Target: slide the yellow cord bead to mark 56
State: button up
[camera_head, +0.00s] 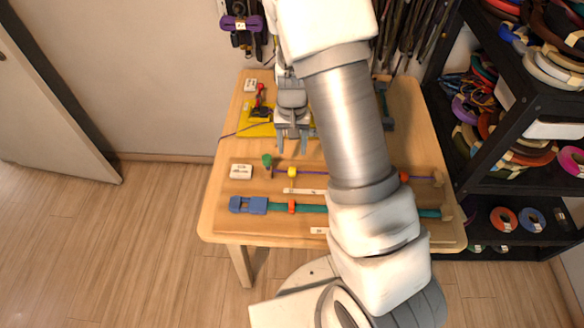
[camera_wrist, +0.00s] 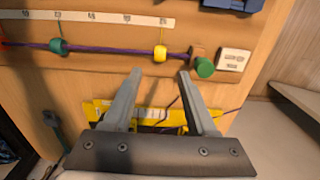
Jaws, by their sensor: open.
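The yellow bead (camera_wrist: 160,53) sits on a taut purple cord (camera_wrist: 110,49) on a wooden board, near the cord's green-knob end. It also shows in the head view (camera_head: 292,172). A pale scale strip (camera_wrist: 90,17) runs beside the cord; its numerals are too small to read surely, so I cannot pick out mark 56. My gripper (camera_wrist: 159,73) is open and empty. Its fingertips stop short of the bead, which appears roughly centred between them. In the head view my gripper (camera_head: 292,150) is above the table, behind the bead; my arm hides part of the cord and strip.
A teal bead (camera_wrist: 58,47) and a red bead (camera_head: 403,177) share the purple cord. The green knob (camera_wrist: 204,67) and a white label (camera_wrist: 234,60) stand right of the yellow bead in the wrist view. A second, teal cord with a blue block (camera_head: 248,205) runs nearer the front edge.

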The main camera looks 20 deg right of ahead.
aim_at(293, 169)
notch_tip(293, 169, down, 10)
jog(key=shift+r+b, duration=0.1)
jog(key=shift+b, duration=0.35)
grip_shut()
dwell(1.3)
